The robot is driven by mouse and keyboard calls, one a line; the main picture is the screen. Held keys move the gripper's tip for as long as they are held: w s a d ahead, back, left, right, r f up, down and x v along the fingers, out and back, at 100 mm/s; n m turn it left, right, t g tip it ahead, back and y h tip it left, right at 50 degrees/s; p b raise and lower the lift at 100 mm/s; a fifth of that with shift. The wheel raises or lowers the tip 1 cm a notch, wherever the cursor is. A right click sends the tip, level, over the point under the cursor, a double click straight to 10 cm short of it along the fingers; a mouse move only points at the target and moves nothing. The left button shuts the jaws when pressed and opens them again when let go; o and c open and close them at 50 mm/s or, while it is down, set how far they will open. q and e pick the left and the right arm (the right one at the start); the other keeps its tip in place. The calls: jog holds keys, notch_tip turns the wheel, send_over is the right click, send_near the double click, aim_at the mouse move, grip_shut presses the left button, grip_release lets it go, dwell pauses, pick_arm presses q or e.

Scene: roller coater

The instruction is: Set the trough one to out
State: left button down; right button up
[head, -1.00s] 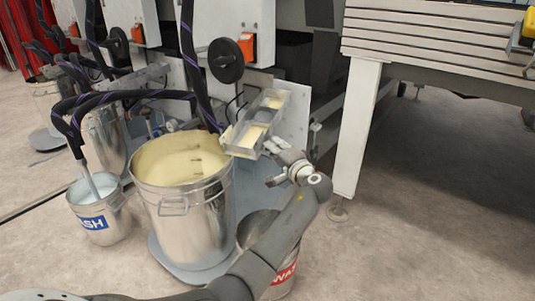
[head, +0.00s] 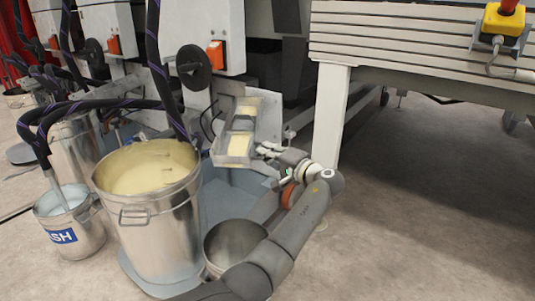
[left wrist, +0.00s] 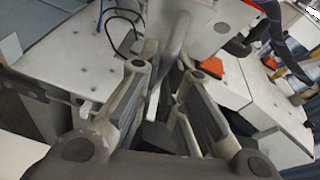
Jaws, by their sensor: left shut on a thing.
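The trough (head: 233,149) is a narrow grey metal tray with cream liquid in it. It hangs beside the roller coater, its near end to the right of the large steel bucket (head: 160,222) of cream liquid. My left gripper (head: 268,152) is at the trough's right side, near its near end, and shut on part of it. In the left wrist view, the fingers (left wrist: 165,80) close about a grey bar-like part (left wrist: 179,36); the exact contact is hidden between them. My right gripper is in neither view.
A smaller open bucket (head: 226,243) stands below the trough, partly behind my left arm. A wash bucket (head: 75,238) stands at left with a hose in it. A white leg (head: 331,120) supports the slatted table (head: 420,45) at right. Open floor lies front right.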

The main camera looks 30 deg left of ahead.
pick_arm(q)
jog(key=shift+w+d, duration=0.1)
jog(key=shift+d, duration=0.1)
jog(key=c, duration=1.6)
grip_release()
jog(key=shift+w+d, duration=0.15)
jog(key=shift+o, duration=0.2)
jog(key=v, duration=1.1)
jog(key=shift+s+d, duration=0.25)
jog(key=shift+d, duration=0.15)
